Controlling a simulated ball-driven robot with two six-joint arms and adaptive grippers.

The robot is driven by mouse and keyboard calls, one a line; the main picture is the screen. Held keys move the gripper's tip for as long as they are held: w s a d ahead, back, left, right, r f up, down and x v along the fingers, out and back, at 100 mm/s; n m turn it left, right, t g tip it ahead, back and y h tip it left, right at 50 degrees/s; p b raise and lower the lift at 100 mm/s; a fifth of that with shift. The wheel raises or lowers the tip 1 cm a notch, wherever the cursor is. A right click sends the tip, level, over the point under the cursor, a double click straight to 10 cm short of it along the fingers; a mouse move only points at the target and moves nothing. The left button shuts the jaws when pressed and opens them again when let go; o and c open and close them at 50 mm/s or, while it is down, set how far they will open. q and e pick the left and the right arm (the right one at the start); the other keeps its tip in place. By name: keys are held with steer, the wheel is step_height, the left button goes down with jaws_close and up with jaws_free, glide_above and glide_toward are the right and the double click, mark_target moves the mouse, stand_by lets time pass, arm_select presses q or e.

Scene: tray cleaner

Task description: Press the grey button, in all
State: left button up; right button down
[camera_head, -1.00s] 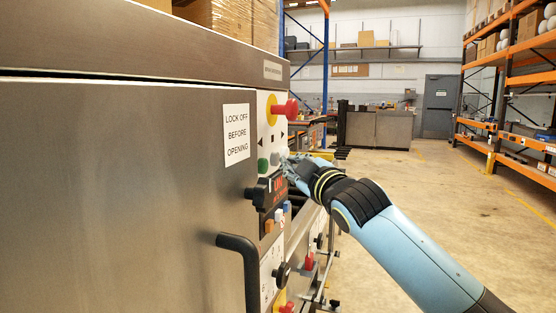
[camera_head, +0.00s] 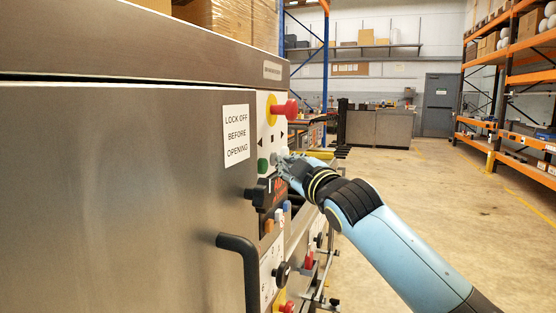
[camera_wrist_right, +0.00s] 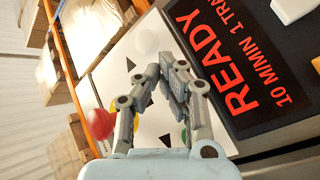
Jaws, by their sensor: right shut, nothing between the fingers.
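The grey button (camera_head: 274,158) is on the white control panel (camera_head: 267,102), just right of the green button (camera_head: 262,165). My right gripper (camera_head: 281,164) is shut and empty, its fingertips at the grey button; I cannot tell whether they touch it. In the right wrist view, the shut fingers (camera_wrist_right: 162,78) lie between a whitish round button (camera_wrist_right: 147,41) and the green button (camera_wrist_right: 184,135), and hide the panel where the grey button sits. My left gripper is not in view.
A red mushroom button (camera_head: 289,109) on yellow sticks out above. A dark display (camera_wrist_right: 238,85) reading READY is close beside the fingers. A black rotary knob (camera_head: 252,193) and a black door handle (camera_head: 240,258) project from the machine. The floor at right is clear.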

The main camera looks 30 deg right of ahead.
steer(key=shift+s+d, duration=0.1)
steer(key=shift+s, duration=0.05)
steer(key=shift+s+d, duration=0.5)
steer(key=shift+s, duration=0.1)
steer(key=s+d, duration=0.3)
steer(key=shift+s+d+b, duration=0.15)
steer(key=shift+s+b, duration=0.15)
steer(key=shift+s, duration=0.1)
stand_by(0.8)
